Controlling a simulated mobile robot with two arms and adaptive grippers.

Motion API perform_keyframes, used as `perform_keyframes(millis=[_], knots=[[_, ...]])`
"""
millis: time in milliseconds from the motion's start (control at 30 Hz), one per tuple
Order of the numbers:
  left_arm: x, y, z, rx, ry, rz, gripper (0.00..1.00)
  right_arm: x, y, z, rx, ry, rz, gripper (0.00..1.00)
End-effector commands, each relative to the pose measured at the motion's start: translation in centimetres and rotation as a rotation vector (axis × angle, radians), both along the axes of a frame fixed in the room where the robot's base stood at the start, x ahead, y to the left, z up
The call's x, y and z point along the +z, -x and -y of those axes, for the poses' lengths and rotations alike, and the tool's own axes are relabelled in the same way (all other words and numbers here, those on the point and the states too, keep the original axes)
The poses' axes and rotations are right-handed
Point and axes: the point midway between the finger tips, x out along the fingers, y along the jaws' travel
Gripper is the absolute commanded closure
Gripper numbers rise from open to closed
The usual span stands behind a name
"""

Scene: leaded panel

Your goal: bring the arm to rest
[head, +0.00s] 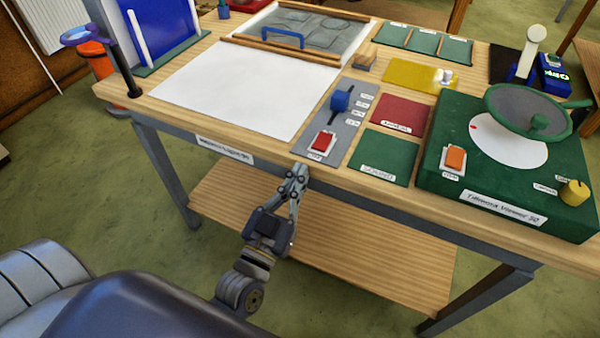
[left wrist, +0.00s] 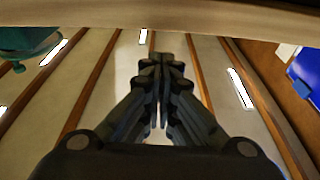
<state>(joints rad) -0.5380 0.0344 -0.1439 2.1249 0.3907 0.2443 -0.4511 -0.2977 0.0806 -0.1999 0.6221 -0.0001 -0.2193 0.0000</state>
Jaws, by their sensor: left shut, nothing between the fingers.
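My left gripper (head: 297,172) is in front of the workbench's near edge, close to the grey control panel (head: 343,112) in the head view. Its fingers are together with nothing between them. In the left wrist view the closed fingers (left wrist: 162,62) point toward a ceiling with brown beams and light strips. The left arm reaches up from the bottom of the head view. My right gripper is not in view.
The wooden workbench (head: 180,75) bears a white sheet (head: 235,88), a framed leaded panel (head: 300,30), and red and green mats. A green device (head: 500,185) with a round lens stands at the right. A lower shelf (head: 380,260) lies below the top.

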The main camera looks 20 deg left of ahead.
Motion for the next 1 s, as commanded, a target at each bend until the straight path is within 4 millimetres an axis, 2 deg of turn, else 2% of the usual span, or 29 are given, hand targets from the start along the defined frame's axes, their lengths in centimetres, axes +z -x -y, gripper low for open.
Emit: perform_keyframes(millis=[367, 467, 567, 667, 700, 767, 800, 867, 900, 967, 1000], knots=[[-0.1, -0.1, 0.0, 0.0, 0.0, -0.001, 1.0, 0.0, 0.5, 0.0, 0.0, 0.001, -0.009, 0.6], [-1.5, -0.3, 0.2, -0.007, -0.005, -0.03, 1.0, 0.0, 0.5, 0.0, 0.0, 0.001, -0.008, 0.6], [-5.6, -0.7, 0.9, -0.028, -0.016, -0.115, 1.0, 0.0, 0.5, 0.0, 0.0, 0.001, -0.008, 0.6], [-12.4, -0.7, 1.7, -0.059, -0.035, -0.252, 1.0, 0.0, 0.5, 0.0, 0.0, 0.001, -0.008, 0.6], [-15.4, -0.5, 2.0, -0.072, -0.043, -0.314, 1.0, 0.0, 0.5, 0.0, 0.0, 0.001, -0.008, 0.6], [-20.0, 0.2, 2.3, -0.09, -0.054, -0.412, 1.0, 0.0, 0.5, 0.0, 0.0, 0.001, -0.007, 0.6], [-23.0, 0.9, 2.5, -0.102, -0.062, -0.477, 1.0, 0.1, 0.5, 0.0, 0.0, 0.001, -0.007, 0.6], [-27.4, 2.1, 2.7, -0.117, -0.072, -0.575, 1.0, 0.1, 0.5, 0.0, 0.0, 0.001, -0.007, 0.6], [-30.3, 3.2, 2.7, -0.126, -0.081, -0.642, 1.0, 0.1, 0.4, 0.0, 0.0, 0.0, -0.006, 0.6], [-34.5, 5.1, 2.6, -0.137, -0.093, -0.742, 1.0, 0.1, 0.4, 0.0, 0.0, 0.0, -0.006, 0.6], [-37.2, 6.6, 2.4, -0.144, -0.1, -0.809, 1.0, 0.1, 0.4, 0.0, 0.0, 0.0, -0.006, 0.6]])
